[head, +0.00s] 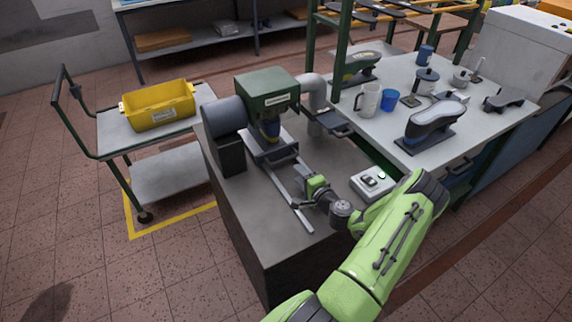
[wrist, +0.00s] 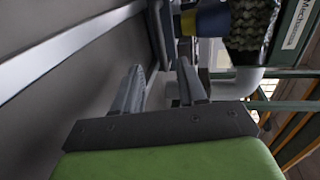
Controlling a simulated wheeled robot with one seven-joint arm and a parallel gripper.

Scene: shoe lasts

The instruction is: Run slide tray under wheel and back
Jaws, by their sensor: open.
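The green-housed machine (head: 268,88) stands on the dark bench. Its wheel shows in the wrist view as a dark, rough-surfaced part (wrist: 254,22), largely cut off by the frame. The slide tray (head: 272,152) sits beneath the machine head at the far end of two pale rails, with a handle bar on its near side. My gripper (head: 304,182) is low over the rails, on the near side of the tray and apart from it. In the wrist view its two fingers (wrist: 161,82) are spread, with nothing between them, and point towards the tray's handle end (wrist: 158,32).
A small control box (head: 372,182) with a green light is right of my gripper on the bench. A grey pipe (head: 315,95) rises behind. The worktable at right holds a shoe last (head: 434,120) and mugs. A yellow bin (head: 158,104) stands on a cart at left.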

